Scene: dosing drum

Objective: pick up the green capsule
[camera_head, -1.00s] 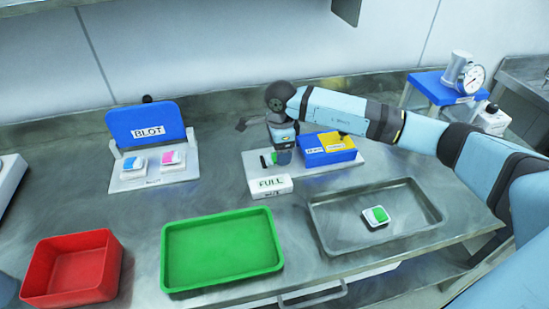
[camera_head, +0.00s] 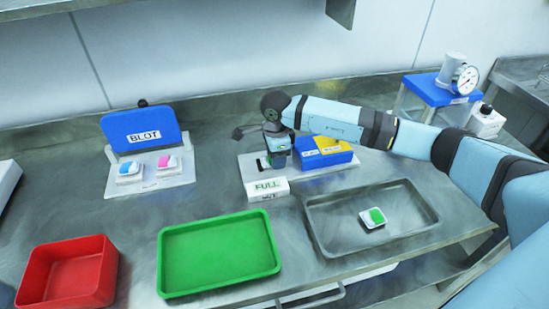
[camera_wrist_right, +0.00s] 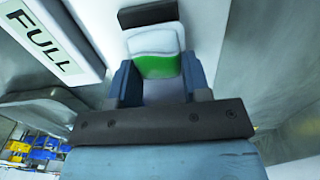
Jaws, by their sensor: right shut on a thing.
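A white and green capsule (camera_wrist_right: 158,62) sits between the fingers of my right gripper (camera_wrist_right: 160,84) in the wrist view. The gripper is shut on it, with its green part nearest the palm. In the head view my right gripper (camera_head: 278,160) points down over the white board behind the FULL block, and the capsule is mostly hidden there. Another white and green capsule (camera_head: 373,218) lies in the grey tray (camera_head: 322,240), apart from the gripper. My left gripper is not in view.
The white FULL block (camera_head: 267,190) stands just in front of the gripper. A blue and yellow bin (camera_head: 325,159) is close on its right. A green tray (camera_head: 166,262), a red bin (camera_head: 35,290) and the BLOT stand (camera_head: 150,120) with blue and pink capsules are further left.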

